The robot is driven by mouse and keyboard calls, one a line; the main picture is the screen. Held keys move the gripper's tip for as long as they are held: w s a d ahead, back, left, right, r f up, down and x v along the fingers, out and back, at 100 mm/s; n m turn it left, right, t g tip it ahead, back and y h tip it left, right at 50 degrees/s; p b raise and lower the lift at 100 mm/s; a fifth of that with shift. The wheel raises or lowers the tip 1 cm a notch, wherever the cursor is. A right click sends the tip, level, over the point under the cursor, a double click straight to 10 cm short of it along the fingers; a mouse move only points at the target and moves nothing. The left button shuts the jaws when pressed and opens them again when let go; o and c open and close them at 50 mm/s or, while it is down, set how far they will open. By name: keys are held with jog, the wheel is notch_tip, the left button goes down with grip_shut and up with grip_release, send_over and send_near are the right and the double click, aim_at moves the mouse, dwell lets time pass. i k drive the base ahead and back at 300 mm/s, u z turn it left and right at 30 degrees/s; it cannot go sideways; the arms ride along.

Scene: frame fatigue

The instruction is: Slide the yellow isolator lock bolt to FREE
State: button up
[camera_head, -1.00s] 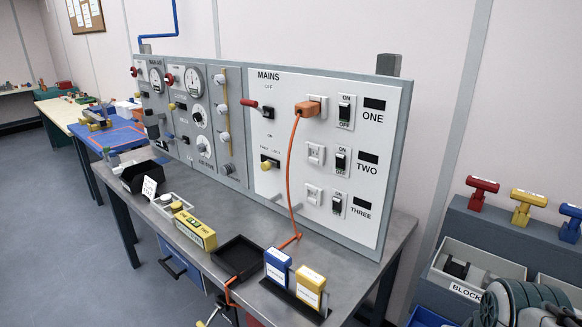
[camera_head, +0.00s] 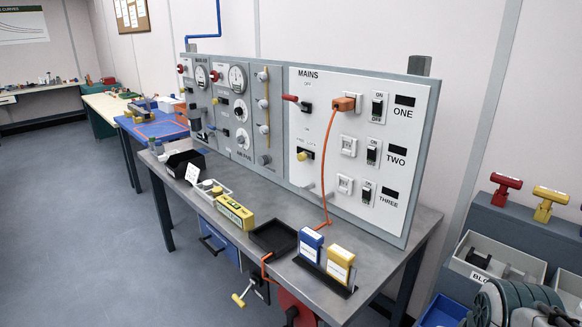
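The yellow isolator lock bolt (camera_head: 304,155) is a small yellow knob on a dark mount, low on the left side of the white MAINS panel (camera_head: 330,90). It sits below the red-handled MAINS switch (camera_head: 291,98). The lettering by the bolt is too small to read, so its set position cannot be told. My gripper is not in view, and nothing visible touches the bolt.
An orange cable (camera_head: 325,165) hangs from a plug right of the bolt. On the bench (camera_head: 392,240) stand a black tray (camera_head: 270,238), a yellow box (camera_head: 235,212), and blue and yellow labelled boxes near the front edge. Open floor lies left of the bench.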

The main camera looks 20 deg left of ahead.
aim_at(302, 156)
jog(key=u, duration=0.4)
jog(key=k, duration=1)
jog(key=u, duration=1.1)
jog(key=i, duration=2)
jog(key=z, duration=1.25)
jog(key=i, duration=0.4)
jog(key=z, duration=0.5)
